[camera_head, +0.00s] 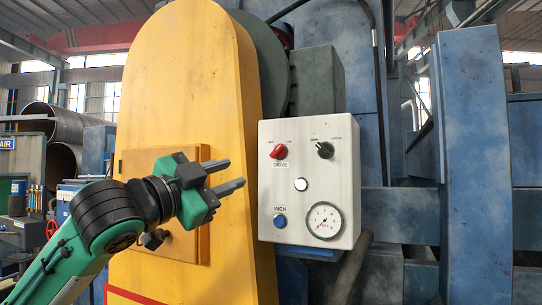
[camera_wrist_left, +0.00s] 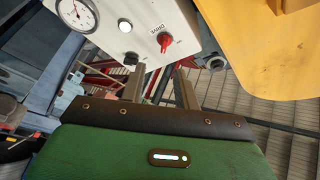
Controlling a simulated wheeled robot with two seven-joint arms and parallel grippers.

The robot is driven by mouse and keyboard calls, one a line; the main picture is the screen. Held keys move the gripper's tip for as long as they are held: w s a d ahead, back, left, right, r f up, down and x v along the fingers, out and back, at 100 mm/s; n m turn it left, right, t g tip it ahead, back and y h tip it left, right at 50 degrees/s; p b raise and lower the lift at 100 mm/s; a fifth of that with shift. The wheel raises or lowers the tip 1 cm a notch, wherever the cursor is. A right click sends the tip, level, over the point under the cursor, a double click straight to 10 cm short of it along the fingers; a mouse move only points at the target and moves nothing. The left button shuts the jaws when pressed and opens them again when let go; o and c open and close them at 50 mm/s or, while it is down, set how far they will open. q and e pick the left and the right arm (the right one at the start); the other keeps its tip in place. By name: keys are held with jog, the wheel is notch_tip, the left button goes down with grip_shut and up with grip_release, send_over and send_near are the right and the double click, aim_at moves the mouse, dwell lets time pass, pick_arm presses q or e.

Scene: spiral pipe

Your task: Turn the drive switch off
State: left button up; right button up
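The fingertips are apart from the knob. In the left wrist view the gripper (camera_wrist_left: 158,77) has a clear gap between its fingers. My right gripper is in neither view.
The box also carries a black selector (camera_head: 325,150), a white button (camera_head: 301,184), a blue INCH button (camera_head: 280,221) and a round gauge (camera_head: 325,220). A yellow guard (camera_head: 190,75) stands left of the box, behind my left arm. Blue steelwork (camera_head: 472,130) stands to the right.

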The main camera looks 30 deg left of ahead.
aim_at(274, 152)
pick_arm(q)
jog(key=p+x, duration=0.2)
jog(key=x, duration=0.2)
jog(key=r+p+x, duration=0.1)
jog(key=p+x, duration=0.1)
jog(key=x, duration=0.2)
jog(key=p+x, duration=0.3)
jog(key=x, duration=0.1)
jog(key=shift+s+a+r, duration=0.1)
jog(key=shift+a+r, duration=0.1)
jog(key=shift+w+d, duration=0.15)
jog(key=shift+w, duration=0.55)
jog(key=c, duration=0.6)
